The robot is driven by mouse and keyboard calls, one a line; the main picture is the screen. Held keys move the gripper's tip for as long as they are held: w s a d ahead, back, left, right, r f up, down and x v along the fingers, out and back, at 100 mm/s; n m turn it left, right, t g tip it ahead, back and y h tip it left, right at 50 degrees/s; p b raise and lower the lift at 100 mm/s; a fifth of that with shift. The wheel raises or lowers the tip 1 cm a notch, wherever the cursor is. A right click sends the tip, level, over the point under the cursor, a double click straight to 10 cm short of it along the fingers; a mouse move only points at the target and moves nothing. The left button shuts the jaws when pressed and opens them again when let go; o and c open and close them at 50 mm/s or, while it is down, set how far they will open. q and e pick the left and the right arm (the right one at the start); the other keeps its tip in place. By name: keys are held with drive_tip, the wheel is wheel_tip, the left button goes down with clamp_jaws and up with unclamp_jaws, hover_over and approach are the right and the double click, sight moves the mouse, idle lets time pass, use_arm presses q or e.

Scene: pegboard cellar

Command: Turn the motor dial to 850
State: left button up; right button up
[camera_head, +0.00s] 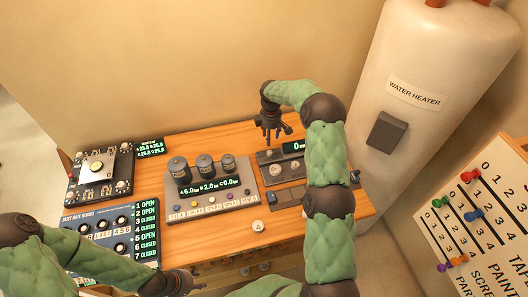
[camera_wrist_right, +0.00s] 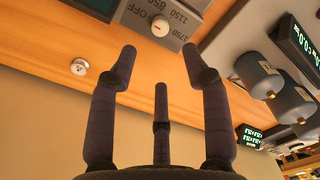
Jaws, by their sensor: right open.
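The motor panel is a grey unit (camera_head: 298,165) on the right part of the bench, with a dark display (camera_head: 293,147) reading 0. In the right wrist view its dial (camera_wrist_right: 160,26) is a small white knob with a red mark, beside printed labels OFF, 850, 1150 and 1750. My right gripper (camera_head: 271,128) is open and empty above the back left of this panel. In its wrist view the spread fingers (camera_wrist_right: 157,60) are apart from the dial. My left gripper (camera_head: 183,283) is low at the bench's front edge; its finger state is unclear.
A panel with three cylinders (camera_head: 205,200) stands left of the motor panel. A gate board (camera_head: 110,228) and a square device (camera_head: 97,172) are further left. A water heater (camera_head: 435,80) stands at right. A white round knob (camera_wrist_right: 80,67) is on bare wood.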

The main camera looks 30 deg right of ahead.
sight(270, 152)
wheel_tip(270, 152, down, 10)
drive_tip(key=shift+r, duration=0.1)
idle(0.4)
clamp_jaws()
